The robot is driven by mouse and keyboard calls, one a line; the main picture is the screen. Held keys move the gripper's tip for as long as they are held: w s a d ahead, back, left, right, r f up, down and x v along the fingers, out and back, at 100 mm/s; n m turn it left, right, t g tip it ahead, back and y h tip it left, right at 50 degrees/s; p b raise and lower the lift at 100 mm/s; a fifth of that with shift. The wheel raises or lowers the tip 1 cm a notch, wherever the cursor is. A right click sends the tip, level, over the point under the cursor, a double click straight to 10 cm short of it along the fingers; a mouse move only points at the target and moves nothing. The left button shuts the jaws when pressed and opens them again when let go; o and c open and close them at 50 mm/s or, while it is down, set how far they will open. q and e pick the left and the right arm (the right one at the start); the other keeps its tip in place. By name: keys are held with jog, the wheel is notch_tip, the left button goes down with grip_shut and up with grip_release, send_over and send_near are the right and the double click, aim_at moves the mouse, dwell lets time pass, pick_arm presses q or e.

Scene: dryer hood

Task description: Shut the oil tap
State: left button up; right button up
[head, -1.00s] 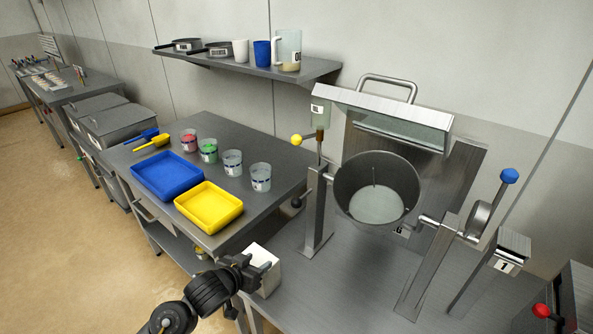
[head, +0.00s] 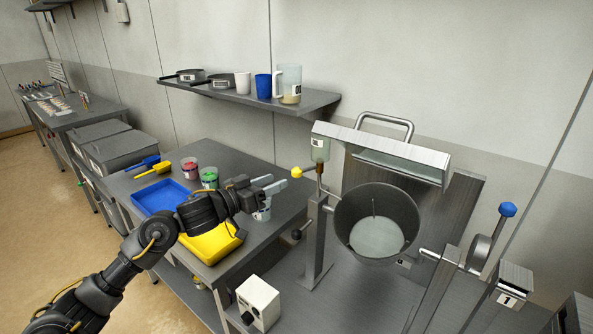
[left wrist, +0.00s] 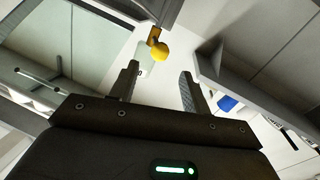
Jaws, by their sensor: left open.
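The oil tap (head: 319,170) is a brass fitting under a small clear bottle (head: 320,148), on the post left of the drum. Its lever ends in a yellow knob (head: 297,172), which points left. In the left wrist view the yellow knob (left wrist: 158,52) shows just beyond the fingertips, between the two fingers. My left gripper (head: 280,182) is open and empty, just left of the knob and seemingly apart from it. My right gripper is not in view.
The tilted steel drum (head: 377,222) hangs right of the tap under a hood (head: 383,152). A white box (head: 259,301) with a dark knob stands in front. Several cups, a blue tray (head: 157,197) and a yellow tray (head: 212,245) lie on the left table. A shelf (head: 310,104) is above.

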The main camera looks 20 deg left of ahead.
aim_at(293, 173)
pick_arm(q)
jog(key=p+x, duration=0.2)
jog(key=x, duration=0.5)
jog(key=shift+w+d+r, duration=0.15)
jog(key=shift+w+d, duration=0.05)
jog(key=shift+w, duration=0.05)
jog(key=shift+w+d, duration=0.4)
jog(key=shift+w, duration=0.15)
jog(key=shift+c, duration=0.2)
grip_shut()
